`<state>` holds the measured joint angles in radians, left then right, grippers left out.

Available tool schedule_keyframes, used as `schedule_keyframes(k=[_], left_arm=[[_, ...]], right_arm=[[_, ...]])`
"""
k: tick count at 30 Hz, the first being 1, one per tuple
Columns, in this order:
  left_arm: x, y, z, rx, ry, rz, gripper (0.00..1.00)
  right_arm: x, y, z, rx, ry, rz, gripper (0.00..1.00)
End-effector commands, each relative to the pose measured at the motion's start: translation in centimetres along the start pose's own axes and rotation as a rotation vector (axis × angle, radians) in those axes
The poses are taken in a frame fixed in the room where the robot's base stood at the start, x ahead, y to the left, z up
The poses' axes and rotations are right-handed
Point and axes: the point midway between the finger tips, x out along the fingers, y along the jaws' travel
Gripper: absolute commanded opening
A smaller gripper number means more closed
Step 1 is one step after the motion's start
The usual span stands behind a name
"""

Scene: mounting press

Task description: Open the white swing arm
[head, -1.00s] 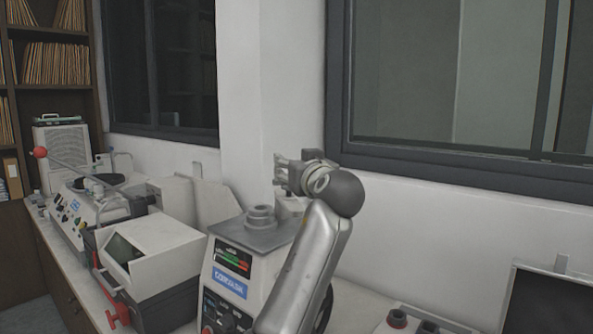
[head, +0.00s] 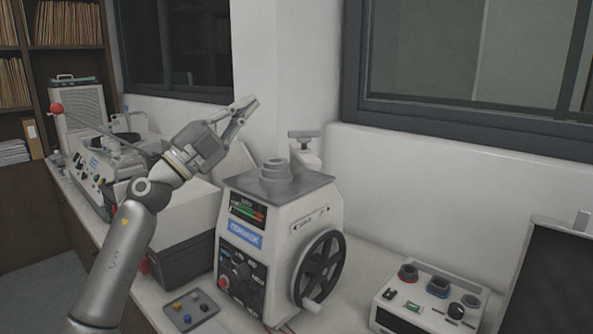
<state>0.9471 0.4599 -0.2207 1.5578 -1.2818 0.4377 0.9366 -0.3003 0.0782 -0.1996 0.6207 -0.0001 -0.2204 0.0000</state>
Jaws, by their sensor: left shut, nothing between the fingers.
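The mounting press (head: 262,235) stands on the bench in the middle of the head view. It has a grey top plate with a round stepped collar (head: 275,168) and a black handwheel (head: 321,268) on its right side. A white upright piece with a grey cap (head: 305,150), which looks like the swing arm, stands at the back right of the top plate, beside the collar and not over it. My left gripper (head: 246,107) is shut and empty, above and left of the collar, pointing up and right, apart from the press. My right gripper is not in view.
A control box with knobs (head: 428,297) and a dark screen (head: 552,285) stand at the right. A small button pad (head: 190,310) lies in front left of the press. A white and black machine (head: 185,240) stands behind my left arm. A red-knobbed lever (head: 57,109) sticks up farther left.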

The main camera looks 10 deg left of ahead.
Motion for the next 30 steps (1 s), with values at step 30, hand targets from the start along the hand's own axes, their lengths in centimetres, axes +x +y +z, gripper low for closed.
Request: schedule_keyframes(k=[30], left_arm=[[-2.0, 13.7, -1.0, 0.166, 0.100, 0.595, 0.00]], right_arm=[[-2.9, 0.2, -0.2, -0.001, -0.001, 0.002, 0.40]])
